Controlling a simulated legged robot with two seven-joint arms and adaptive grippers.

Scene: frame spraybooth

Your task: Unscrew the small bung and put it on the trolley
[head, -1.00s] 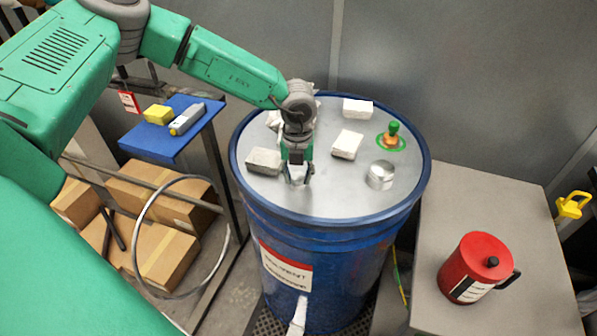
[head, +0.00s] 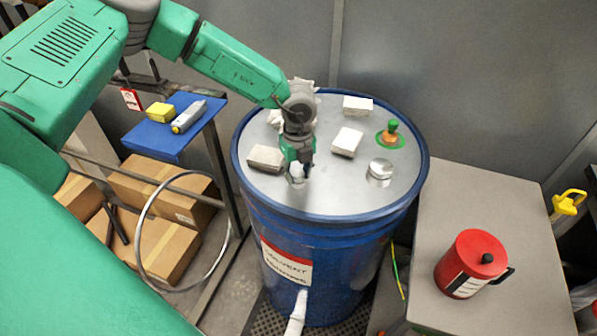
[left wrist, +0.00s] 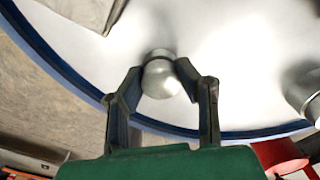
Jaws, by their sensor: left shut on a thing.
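A blue drum (head: 330,250) with a grey metal lid (head: 335,195) stands in the middle of the head view. My left gripper (head: 297,178) points down at the lid's near left part and is shut on the small bung. In the left wrist view the small bung (left wrist: 160,76) is a round silver piece between the two fingertips (left wrist: 160,72). Whether it still sits in the lid cannot be told. The trolley appears to be the blue-topped stand (head: 160,142) at the left. My right gripper is not in view.
Several pale blocks (head: 347,142) lie on the lid, with a larger silver cap (head: 380,168) and a green-and-orange fitting (head: 391,132). A yellow block (head: 159,112) and a grey device (head: 189,117) occupy the blue top. A red can (head: 470,265) stands on the grey table (head: 480,205).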

